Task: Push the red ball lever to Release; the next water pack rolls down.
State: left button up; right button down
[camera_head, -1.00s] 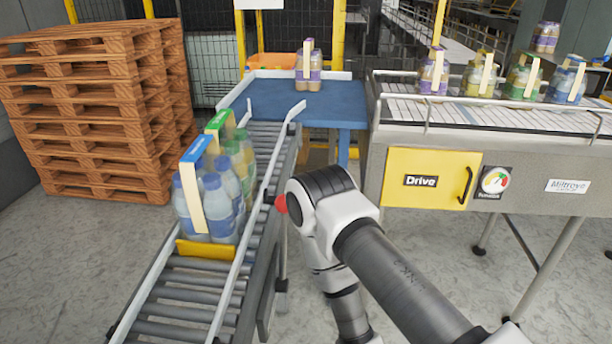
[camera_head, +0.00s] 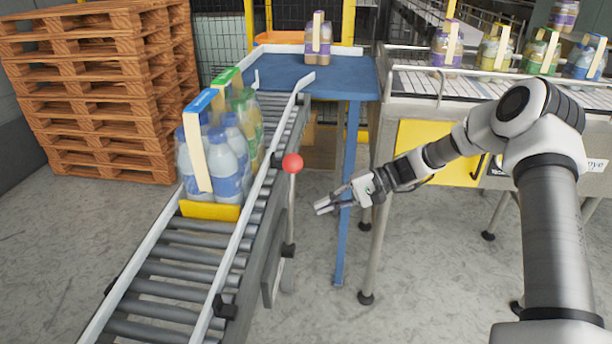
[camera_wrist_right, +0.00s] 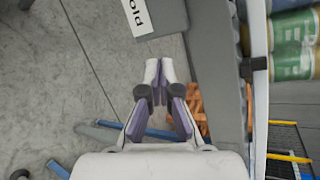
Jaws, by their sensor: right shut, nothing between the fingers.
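The red ball lever (camera_head: 292,163) stands upright on a thin rod at the right side of the roller conveyor. My right gripper (camera_head: 320,208) is shut and empty, to the right of the rod and below the ball, apart from it. Its closed fingers (camera_wrist_right: 160,70) show in the right wrist view, near a grey plate with a white label (camera_wrist_right: 138,16) that seems to read "Hold". The ball is not visible there. The blue-labelled water pack (camera_head: 228,165) sits against the yellow stop (camera_head: 210,211), with a green-labelled pack (camera_head: 248,108) behind it. My left gripper is out of view.
The roller conveyor (camera_head: 165,292) slopes toward me, with bare rollers below the stop. A blue table (camera_head: 345,84) stands behind it, with a purple-labelled pack (camera_head: 318,45). A white-topped machine (camera_head: 400,108) stands right. Stacked pallets (camera_head: 100,95) stand left.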

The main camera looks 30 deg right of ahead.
jog(key=d+r+n+t+y, duration=0.1)
jog(key=d+r+t+y, duration=0.1)
jog(key=d+r+y, duration=0.2)
jog(key=d+r, duration=0.3)
jog(key=r, duration=0.5)
jog(key=shift+w+r+n, duration=0.25)
jog(key=shift+r+n, duration=0.05)
jog(key=shift+n, duration=0.1)
jog(key=a+p, duration=0.4)
jog(key=a, duration=0.7)
jog(key=shift+w+a+r, duration=0.25)
jog(key=shift+w+r, duration=0.1)
jog(key=shift+r, duration=0.1)
